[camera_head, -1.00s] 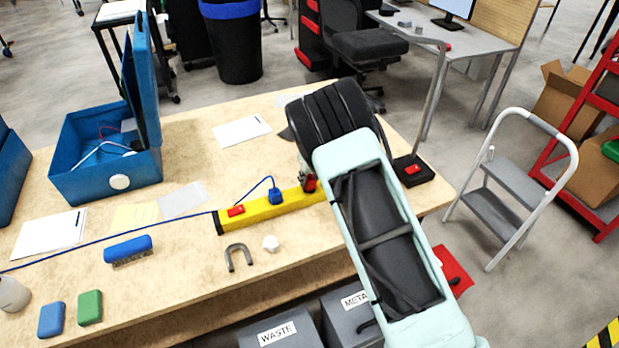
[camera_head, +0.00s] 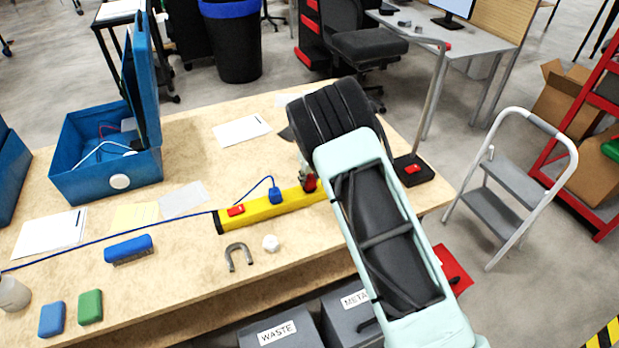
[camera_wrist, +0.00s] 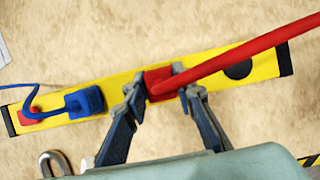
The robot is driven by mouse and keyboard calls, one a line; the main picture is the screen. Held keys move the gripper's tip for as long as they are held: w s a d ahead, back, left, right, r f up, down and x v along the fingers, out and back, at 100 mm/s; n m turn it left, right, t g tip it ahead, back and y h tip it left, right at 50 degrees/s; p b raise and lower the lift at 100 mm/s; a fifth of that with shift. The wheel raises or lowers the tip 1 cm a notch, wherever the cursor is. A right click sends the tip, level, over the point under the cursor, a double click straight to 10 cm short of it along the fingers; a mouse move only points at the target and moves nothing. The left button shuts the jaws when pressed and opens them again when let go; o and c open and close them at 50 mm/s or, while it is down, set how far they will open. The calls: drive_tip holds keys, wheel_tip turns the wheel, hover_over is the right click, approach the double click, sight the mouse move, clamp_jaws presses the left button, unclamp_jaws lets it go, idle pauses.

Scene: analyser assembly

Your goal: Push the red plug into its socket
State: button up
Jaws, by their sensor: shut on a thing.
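The red plug (camera_wrist: 157,82) sits over the yellow power strip (camera_wrist: 211,66) in the wrist view, with a thick red cable running from it to the upper right. My gripper (camera_wrist: 160,91) is shut on the red plug, one finger on each side. In the head view, the plug (camera_head: 310,183) shows small beside my arm, at the right part of the strip (camera_head: 262,209). A dark round socket (camera_wrist: 238,70) on the strip is free, to the right of my gripper. I cannot tell whether the plug is seated or just above the strip.
A blue plug (camera_wrist: 85,101) with a blue cord sits in the strip, left of the red plug. A red switch (camera_head: 236,211) is at the strip's left end. A horseshoe magnet (camera_head: 239,257) and a white knob (camera_head: 271,243) lie in front. A blue box (camera_head: 105,178) stands left.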

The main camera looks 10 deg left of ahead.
drive_tip(key=shift+f+b, duration=0.3)
drive_tip(key=shift+f, duration=0.2)
drive_tip(key=o, duration=1.1)
drive_tip(key=shift+o, duration=0.2)
drive_tip(key=v, duration=1.2)
